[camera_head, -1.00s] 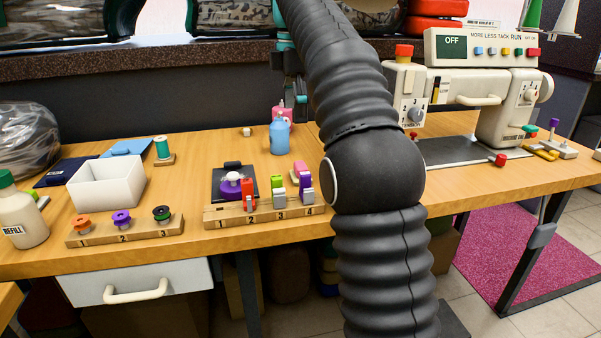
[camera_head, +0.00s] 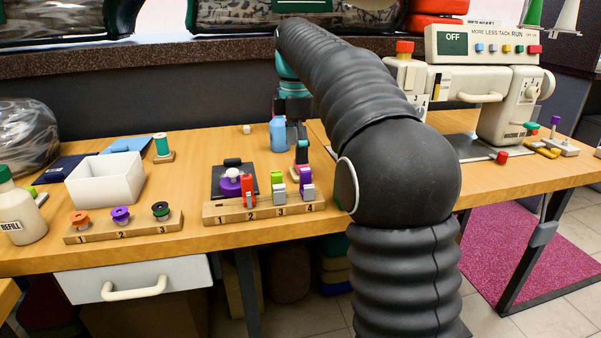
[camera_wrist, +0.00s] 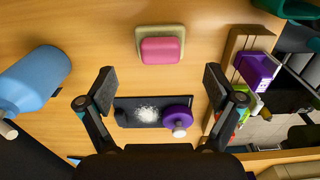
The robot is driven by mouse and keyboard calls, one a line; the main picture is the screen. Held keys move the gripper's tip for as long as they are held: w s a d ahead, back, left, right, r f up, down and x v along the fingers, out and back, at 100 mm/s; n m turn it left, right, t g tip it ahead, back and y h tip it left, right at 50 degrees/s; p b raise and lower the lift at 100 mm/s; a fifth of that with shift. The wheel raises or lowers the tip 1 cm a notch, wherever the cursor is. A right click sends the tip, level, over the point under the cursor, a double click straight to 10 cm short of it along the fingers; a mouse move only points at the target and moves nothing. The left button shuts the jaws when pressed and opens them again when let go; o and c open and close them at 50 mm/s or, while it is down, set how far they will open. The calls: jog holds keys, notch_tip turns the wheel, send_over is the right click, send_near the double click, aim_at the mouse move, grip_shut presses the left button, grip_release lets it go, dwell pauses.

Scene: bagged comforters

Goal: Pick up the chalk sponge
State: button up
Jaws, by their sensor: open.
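The chalk sponge appears to be a pink block on a beige base (camera_wrist: 161,49), lying on the wooden table in the upper middle of the wrist view. In the head view only a little pink (camera_head: 301,168) shows below my gripper (camera_head: 297,145), behind the clip rack. In the wrist view my gripper (camera_wrist: 160,85) is open and empty. Its two fingers are wide apart, and the sponge lies just beyond the fingertips in the picture, centred between them. The fingers do not touch it.
A blue bottle (camera_wrist: 35,78) stands left of the sponge in the wrist view. A wooden rack (camera_head: 240,215) with colored clips is on the right. A dark mat (camera_wrist: 150,101) with white powder and a purple-based knob (camera_wrist: 178,115) lies below. A sewing machine (camera_head: 505,105) stands further right.

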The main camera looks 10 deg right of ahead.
notch_tip(320, 180, down, 4)
jog(key=shift+d+f+b, duration=0.1)
jog(key=shift+b, duration=0.25)
jog(key=shift+c, duration=0.3)
jog(key=c, duration=1)
notch_tip(320, 180, up, 8)
jog(key=shift+f+p, duration=0.1)
jog(key=shift+p, duration=1)
jog(key=shift+r, duration=1.15)
